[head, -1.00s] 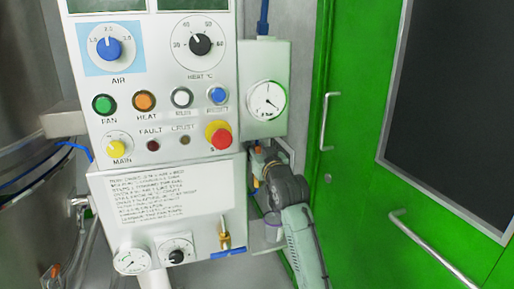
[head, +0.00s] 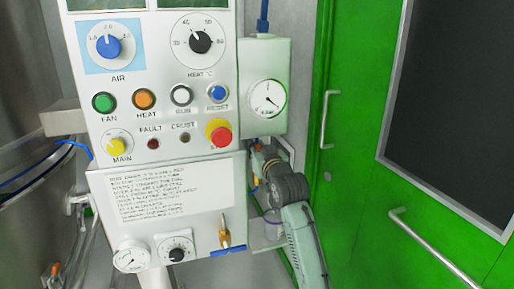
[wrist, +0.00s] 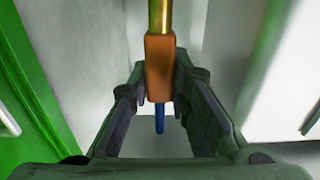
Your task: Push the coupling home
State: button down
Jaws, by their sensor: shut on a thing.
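In the wrist view the coupling is an orange block (wrist: 160,70) between the fingertips of my gripper (wrist: 160,84). My gripper is shut on it. A brass stem (wrist: 160,16) runs straight up from its top, and a short blue hose or tube (wrist: 159,118) shows below it. The coupling and stem look in line. The frames do not show how deeply they are joined. In the head view my gripper (head: 260,162) is below the gauge box (head: 264,128), mostly hidden by my wrist.
The control panel (head: 225,60) with knobs and buttons stands left of my arm. A brass fitting with a blue lever (head: 229,250) juts from its lower part. A bracket with a pale cup (head: 273,224) is close beside my wrist. A green door (head: 350,200) is at the right.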

notch_tip(320, 180, down, 5)
jog(key=b, duration=0.3)
jog(key=shift+r, duration=0.15)
jog(key=c, duration=1.8)
grip_release()
jog(key=shift+o, duration=0.2)
jog(key=shift+r, duration=0.1)
jog(key=shift+s+d, duration=0.1)
jog(key=shift+s, duration=0.1)
jog(key=v, duration=1.1)
jog(key=shift+s, duration=0.3)
